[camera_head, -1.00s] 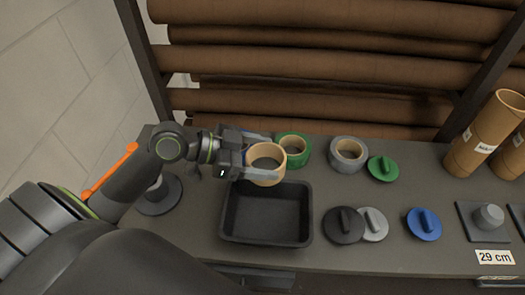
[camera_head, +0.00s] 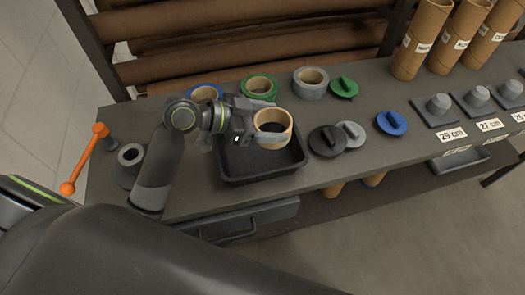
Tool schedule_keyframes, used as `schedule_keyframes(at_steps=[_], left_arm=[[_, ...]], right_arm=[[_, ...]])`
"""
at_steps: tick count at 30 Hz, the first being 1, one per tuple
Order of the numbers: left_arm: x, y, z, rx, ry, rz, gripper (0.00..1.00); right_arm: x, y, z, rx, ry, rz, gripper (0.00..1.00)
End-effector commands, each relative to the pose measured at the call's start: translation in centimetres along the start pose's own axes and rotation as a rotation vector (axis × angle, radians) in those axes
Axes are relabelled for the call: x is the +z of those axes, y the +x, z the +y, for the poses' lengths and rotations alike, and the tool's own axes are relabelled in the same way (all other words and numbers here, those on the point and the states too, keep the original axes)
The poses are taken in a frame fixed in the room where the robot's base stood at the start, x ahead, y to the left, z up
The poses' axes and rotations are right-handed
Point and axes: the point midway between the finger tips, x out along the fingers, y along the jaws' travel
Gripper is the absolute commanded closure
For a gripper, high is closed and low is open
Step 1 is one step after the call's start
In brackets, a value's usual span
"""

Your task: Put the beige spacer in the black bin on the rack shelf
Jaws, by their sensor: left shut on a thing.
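The beige spacer (camera_head: 272,140), a ring, is in my left gripper (camera_head: 268,122). The gripper is shut on it, with its fingers along the ring's sides. The black bin (camera_head: 236,181) is a rectangular open tray on the grey shelf top. The ring and gripper appear over the bin's upper right part and hide some of its far side and interior. The visible floor of the bin looks empty. The ring's height above the bin is hard to judge. My right gripper is not in view.
Blue (camera_head: 205,92), green (camera_head: 260,86) and grey (camera_head: 310,82) rolls stand behind the bin. Black (camera_head: 326,141), grey (camera_head: 352,133), blue (camera_head: 391,123) and green (camera_head: 344,87) knobbed discs lie to its right. Brown tubes (camera_head: 420,40) stand at the back right.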

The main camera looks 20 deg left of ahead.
Motion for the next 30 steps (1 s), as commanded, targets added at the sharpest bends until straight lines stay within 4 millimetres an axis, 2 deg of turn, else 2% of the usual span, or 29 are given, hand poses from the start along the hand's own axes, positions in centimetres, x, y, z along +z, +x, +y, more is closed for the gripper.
schedule_keyframes(at_steps=[3, 10, 16, 29, 30], left_arm=[[2.3, 0.9, 0.1, 0.001, -0.009, -0.002, 0.5], [4.7, 1.9, 0.0, 0.0, -0.003, 0.0, 0.5], [7.2, 2.9, 0.0, 0.001, -0.005, 0.0, 0.5], [8.2, 3.3, 0.0, -0.001, -0.001, 0.0, 0.5], [8.2, 3.3, 0.0, -0.001, -0.001, 0.0, 0.25]], right_arm=[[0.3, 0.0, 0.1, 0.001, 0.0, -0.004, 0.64], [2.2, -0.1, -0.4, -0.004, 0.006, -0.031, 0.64], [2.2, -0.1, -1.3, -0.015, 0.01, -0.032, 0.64], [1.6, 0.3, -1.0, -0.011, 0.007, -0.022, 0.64], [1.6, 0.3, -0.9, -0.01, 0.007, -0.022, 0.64]])
